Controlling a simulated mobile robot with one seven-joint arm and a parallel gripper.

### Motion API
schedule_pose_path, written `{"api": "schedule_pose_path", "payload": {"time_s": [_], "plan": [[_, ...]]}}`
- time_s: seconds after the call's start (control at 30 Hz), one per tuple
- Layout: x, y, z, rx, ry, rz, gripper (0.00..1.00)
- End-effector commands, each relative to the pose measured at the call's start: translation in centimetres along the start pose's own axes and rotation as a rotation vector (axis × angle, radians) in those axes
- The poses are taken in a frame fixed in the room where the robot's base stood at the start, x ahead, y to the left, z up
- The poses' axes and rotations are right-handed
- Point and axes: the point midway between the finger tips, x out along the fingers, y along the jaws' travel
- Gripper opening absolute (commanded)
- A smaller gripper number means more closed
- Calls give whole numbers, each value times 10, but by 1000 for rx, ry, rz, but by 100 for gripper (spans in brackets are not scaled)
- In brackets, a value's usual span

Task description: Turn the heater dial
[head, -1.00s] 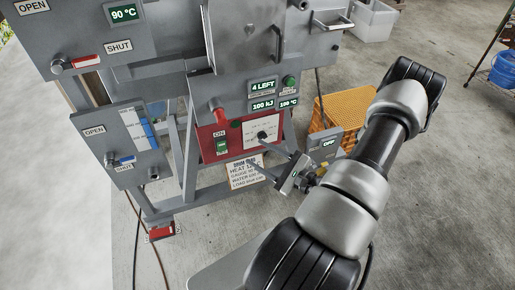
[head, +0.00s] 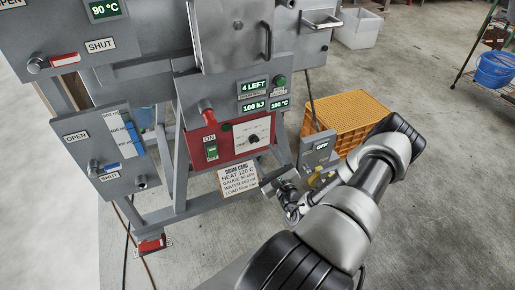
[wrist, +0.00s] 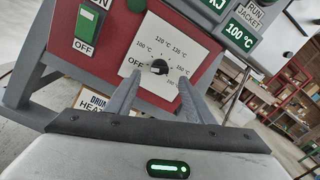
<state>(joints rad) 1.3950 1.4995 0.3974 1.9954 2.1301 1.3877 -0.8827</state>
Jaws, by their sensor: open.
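The heater dial (head: 253,138) is a small black knob on a white scale plate, set in a red panel (head: 200,150). In the wrist view the dial (wrist: 159,66) shows close up, with OFF at its left and temperature marks around it. I cannot tell surely where its pointer stands. My gripper (wrist: 158,82) is open and empty, its two grey fingers pointing at the panel with the dial showing between their tips. In the head view my gripper (head: 277,184) is below and right of the dial, apart from it.
A card (head: 238,178) hangs below. Displays above read 4 LEFT, 100 kJ and 100 °C. An OFF box (head: 318,151) and yellow crate (head: 347,122) stand right.

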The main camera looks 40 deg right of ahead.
Motion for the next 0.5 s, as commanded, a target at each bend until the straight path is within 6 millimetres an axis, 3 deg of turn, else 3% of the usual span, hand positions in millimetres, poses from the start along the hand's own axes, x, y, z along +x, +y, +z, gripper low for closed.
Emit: {"api": "schedule_pose_path", "payload": {"time_s": [0.2, 0.5], "plan": [[40, 1, -1, -1, -2, 0, 48], [61, 0, 0, 0, 0, 1, 48]]}}
